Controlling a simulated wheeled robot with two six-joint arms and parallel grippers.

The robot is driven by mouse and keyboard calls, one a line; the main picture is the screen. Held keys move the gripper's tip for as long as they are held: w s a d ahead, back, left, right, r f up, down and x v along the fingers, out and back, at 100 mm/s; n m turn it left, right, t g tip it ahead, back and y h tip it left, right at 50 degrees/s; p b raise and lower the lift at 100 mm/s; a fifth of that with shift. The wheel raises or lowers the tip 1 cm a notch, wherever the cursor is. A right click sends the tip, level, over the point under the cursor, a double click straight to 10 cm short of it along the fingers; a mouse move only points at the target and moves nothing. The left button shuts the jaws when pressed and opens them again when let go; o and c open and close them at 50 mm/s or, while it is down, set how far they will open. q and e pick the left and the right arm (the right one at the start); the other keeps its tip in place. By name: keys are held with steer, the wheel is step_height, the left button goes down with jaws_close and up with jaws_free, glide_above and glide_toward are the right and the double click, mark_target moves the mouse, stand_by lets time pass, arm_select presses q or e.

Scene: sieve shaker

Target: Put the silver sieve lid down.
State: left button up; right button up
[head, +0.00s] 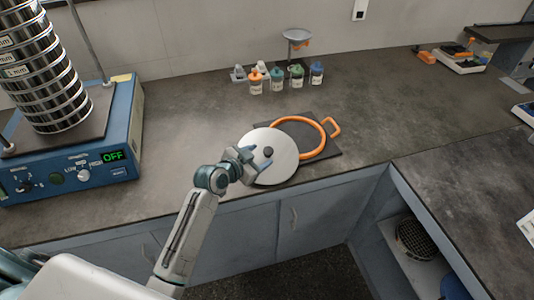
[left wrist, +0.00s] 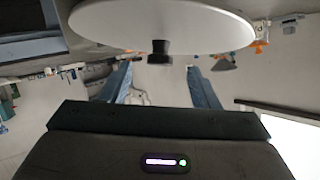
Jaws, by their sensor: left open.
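The silver sieve lid (head: 285,166) is a round pale disc with a dark knob (head: 267,152). It appears to lie knob up at the front of the counter, overlapping the dark mat and the orange ring. My left gripper (head: 258,160) is over the lid, its fingers open close to the knob. In the left wrist view the lid (left wrist: 160,22) fills the top, and its knob (left wrist: 159,52) sits beyond the spread fingers, in line with the gap between them, with no finger seen touching it. My right gripper is out of view.
The orange ring with a handle (head: 331,126) lies on the dark mat (head: 335,149). The blue shaker (head: 120,125) with stacked sieves (head: 45,75) stands at left. Small bottles (head: 297,76) stand behind. The counter right of the mat is clear; its front edge is close to the lid.

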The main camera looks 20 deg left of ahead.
mark_target(268, 151)
arm_select(q)
steer(key=shift+w, duration=0.25)
steer(key=p+x, duration=0.2)
steer(key=x, duration=0.2)
steer(key=shift+w+d, duration=0.1)
steer(key=shift+d, duration=0.05)
steer(key=shift+w+f, duration=0.15)
steer(key=shift+w, duration=0.05)
steer(key=shift+c, duration=0.4)
steer(key=c, duration=1.1)
jaws_close()
